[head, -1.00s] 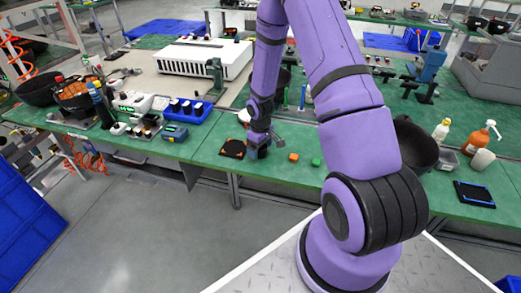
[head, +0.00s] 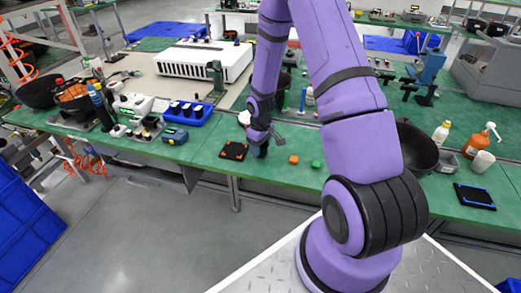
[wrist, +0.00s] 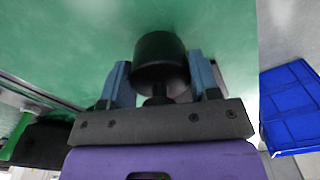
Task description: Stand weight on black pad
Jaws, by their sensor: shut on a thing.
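The weight (wrist: 159,58) is a black cylinder with a narrow neck or knob. In the wrist view it sits between the two blue-grey fingers of my gripper (wrist: 160,88), which is shut on it. In the head view the weight (head: 263,152) shows as a small dark shape under my gripper (head: 262,140), near the bench's front edge. I cannot tell whether it touches the bench. A black pad with orange corners (head: 234,151) lies flat just left of the gripper. Another black pad with a blue edge (head: 475,196) lies at the far right.
An orange block (head: 293,160) and a green block (head: 316,164) lie right of the gripper. A blue tray (head: 187,112) with dark pieces stands to the left. A black bowl (head: 418,150) and bottles stand to the right.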

